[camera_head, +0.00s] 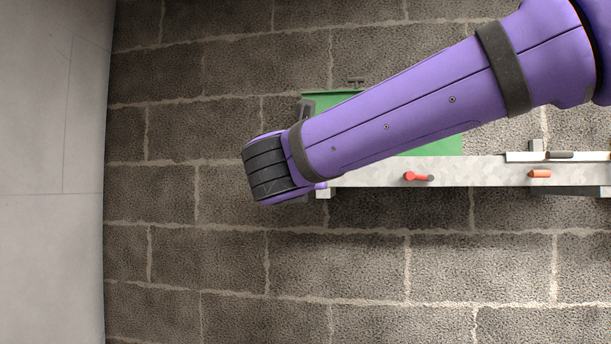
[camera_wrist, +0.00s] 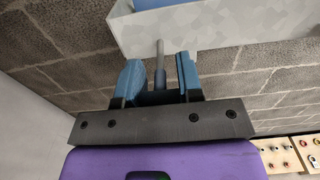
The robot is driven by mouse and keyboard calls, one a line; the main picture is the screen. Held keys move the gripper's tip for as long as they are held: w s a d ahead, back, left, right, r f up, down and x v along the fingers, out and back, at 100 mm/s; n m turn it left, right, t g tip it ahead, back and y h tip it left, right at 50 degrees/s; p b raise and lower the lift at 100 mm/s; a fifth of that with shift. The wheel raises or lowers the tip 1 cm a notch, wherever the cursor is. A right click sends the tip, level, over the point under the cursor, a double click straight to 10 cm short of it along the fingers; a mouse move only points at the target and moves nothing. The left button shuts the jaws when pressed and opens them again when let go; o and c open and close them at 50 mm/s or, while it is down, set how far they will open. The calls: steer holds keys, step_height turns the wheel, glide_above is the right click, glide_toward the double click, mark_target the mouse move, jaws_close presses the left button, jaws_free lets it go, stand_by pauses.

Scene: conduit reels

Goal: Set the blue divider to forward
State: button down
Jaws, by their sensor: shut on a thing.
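In the wrist view, my gripper (camera_wrist: 157,65) has two blue fingers on either side of a slim grey rod (camera_wrist: 160,54). The rod stands out from beneath a pale mottled rail (camera_wrist: 210,30), and the jaws are shut on it. A blue strip (camera_wrist: 152,4) shows at the top edge above the rail, mostly out of frame; I cannot tell whether it is the blue divider or which way it is set. In the head view my purple arm hides my fingers and the rod; the rail (camera_head: 375,175) runs right from my wrist.
On the rail are a red handle (camera_head: 418,177) and an orange handle (camera_head: 540,174). A green panel (camera_head: 325,101) lies partly behind my arm. A board (camera_wrist: 288,155) with small fittings shows at the lower right of the wrist view. The block surface below the rail is clear.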

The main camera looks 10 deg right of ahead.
steer(key=v, duration=0.3)
steer(key=c, duration=0.8)
jaws_free()
steer(key=shift+o, duration=0.2)
steer(key=v, duration=1.1)
steer(key=shift+w, duration=0.1)
